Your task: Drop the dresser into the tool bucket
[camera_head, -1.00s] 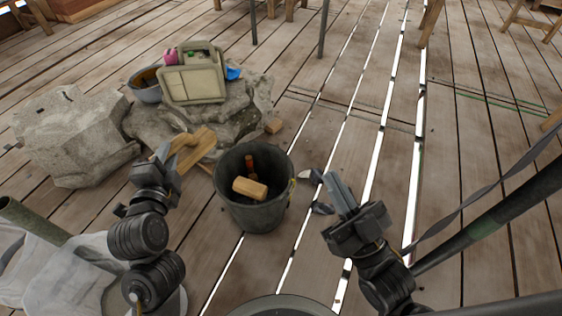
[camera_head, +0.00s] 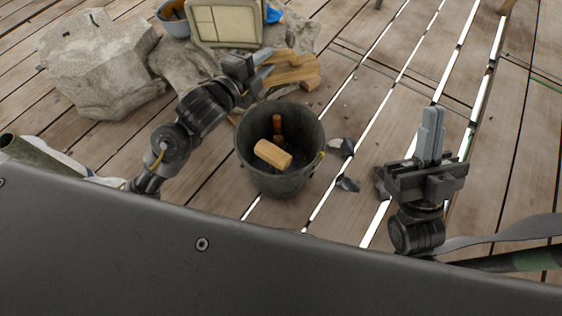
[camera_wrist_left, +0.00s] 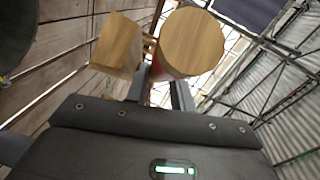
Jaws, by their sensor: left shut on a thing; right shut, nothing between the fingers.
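The dresser (camera_head: 290,70) is a light wooden tool at the tip of my left gripper (camera_head: 264,68). The gripper is shut on it and holds it up past the far rim of the tool bucket (camera_head: 285,186), to the side of its opening in the head view. In the left wrist view a round wooden end (camera_wrist_left: 190,42) and a wooden block (camera_wrist_left: 118,45) show at the fingers (camera_wrist_left: 160,92). The dark bucket stands upright on the floor. My right gripper (camera_head: 432,135) is shut and empty, right of the bucket.
A mallet (camera_head: 272,153) with a wooden head lies inside the bucket. Broken stone (camera_head: 95,65) lies at the left, with a beige case (camera_head: 222,22) and a grey bowl (camera_head: 173,20) at the back. Dark shards (camera_head: 343,147) lie right of the bucket. Planks have open gaps.

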